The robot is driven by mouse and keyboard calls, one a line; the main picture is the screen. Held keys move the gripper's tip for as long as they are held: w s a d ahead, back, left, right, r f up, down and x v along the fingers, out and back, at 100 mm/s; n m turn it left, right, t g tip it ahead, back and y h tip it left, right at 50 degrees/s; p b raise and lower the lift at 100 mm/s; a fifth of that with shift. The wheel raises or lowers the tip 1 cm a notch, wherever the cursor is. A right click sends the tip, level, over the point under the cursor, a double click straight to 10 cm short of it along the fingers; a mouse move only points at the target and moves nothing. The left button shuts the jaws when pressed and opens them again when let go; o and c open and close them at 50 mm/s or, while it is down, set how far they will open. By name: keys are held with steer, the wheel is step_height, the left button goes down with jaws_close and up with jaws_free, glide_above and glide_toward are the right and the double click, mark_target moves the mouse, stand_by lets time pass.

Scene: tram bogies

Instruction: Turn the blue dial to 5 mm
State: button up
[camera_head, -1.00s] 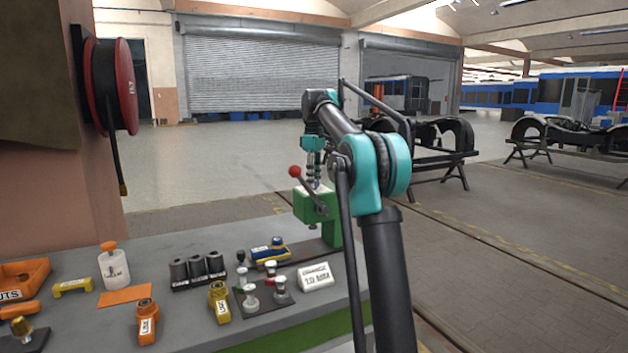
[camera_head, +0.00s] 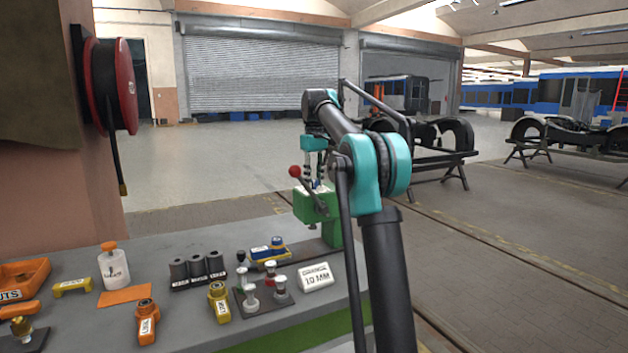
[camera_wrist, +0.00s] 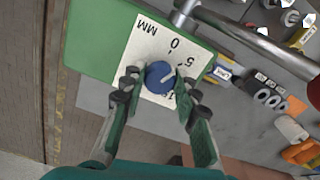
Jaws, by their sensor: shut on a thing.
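The blue dial (camera_wrist: 160,76) sits on a white scale plate (camera_wrist: 146,48) marked 0, 5, a partly hidden number starting with 1, and MM. A pale line on the dial points roughly up and right in the wrist view, toward the 5 side. My gripper (camera_wrist: 158,82) has a finger on each side of the dial and is shut on it. In the head view my gripper (camera_head: 318,180) is over the green device (camera_head: 318,207), and the dial is hard to make out. The white sign (camera_head: 316,278) on the bench reads 10 MM.
A lever with a red knob (camera_head: 295,171) rises beside my gripper on the green device. On the grey bench (camera_head: 185,325) are a row of dark cylinders (camera_head: 197,270), a blue and yellow piece (camera_head: 268,254), yellow and orange tools and a white bottle (camera_head: 113,268).

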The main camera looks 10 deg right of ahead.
mark_target(314, 180)
steer(key=shift+m, duration=1.9)
steer(key=o, duration=1.2)
steer(key=shift+c, duration=0.2)
steer(key=shift+r, duration=3.75)
